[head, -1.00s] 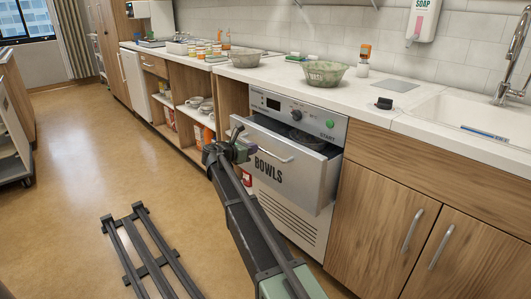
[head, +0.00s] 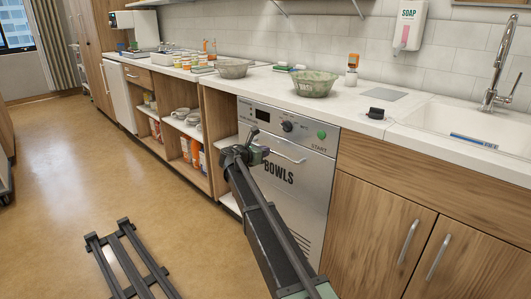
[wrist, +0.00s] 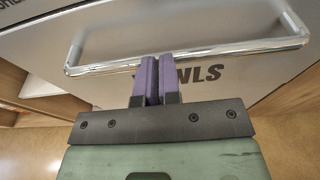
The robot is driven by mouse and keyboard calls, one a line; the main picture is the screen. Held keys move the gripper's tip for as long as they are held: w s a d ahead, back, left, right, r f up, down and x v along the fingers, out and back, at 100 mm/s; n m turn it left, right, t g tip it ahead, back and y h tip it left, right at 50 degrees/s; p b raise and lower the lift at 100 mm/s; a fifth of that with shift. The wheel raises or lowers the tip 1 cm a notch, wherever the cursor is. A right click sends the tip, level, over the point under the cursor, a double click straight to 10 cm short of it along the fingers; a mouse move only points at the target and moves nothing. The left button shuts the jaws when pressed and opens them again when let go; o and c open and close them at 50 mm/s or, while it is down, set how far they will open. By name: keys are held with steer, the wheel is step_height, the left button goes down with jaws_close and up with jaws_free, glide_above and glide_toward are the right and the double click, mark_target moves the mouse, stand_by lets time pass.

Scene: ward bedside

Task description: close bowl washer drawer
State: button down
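The bowl washer drawer (head: 300,178), a steel front marked BOWLS, looks flush with the control panel (head: 290,128) above it, with no open gap visible. Its bar handle (head: 285,155) also shows in the wrist view (wrist: 240,48), above and across my fingertips. My gripper (head: 256,153) is in front of the drawer face near the handle's left end. In the wrist view, the two purple finger pads (wrist: 155,62) are together with nothing between them. The tips are close to the drawer front; I cannot tell whether they touch it.
The counter (head: 270,85) above the washer holds a green patterned bowl (head: 314,83) and another bowl (head: 233,69). Open shelves (head: 184,128) are left of the washer, and a wooden cupboard (head: 378,232) is right. The floor (head: 110,150) at left is mostly clear.

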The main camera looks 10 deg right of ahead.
steer(key=shift+w+d+r, duration=0.1)
steer(key=shift+w+d, duration=0.05)
steer(key=shift+d, duration=0.1)
steer(key=p+v, duration=0.3)
steer(key=v, duration=1.2)
steer(key=s+d+f+m+g+y, duration=0.4)
steer(key=s+m, duration=0.4)
steer(key=s, duration=0.6)
steer(key=s+d+f+m+g+y, duration=0.2)
steer(key=s+f+m+y, duration=0.5)
steer(key=s, duration=0.6)
steer(key=s+d+f+m+g+y, duration=0.2)
steer(key=s+d+f+m+g, duration=0.1)
steer(key=s+m, duration=0.9)
step_height(320, 180, up, 33)
steer(key=d+n+p, duration=0.1)
steer(key=n+p, duration=0.1)
steer(key=p, duration=3.1)
steer(key=shift+s+r, duration=0.15)
steer(key=shift+s, duration=0.3)
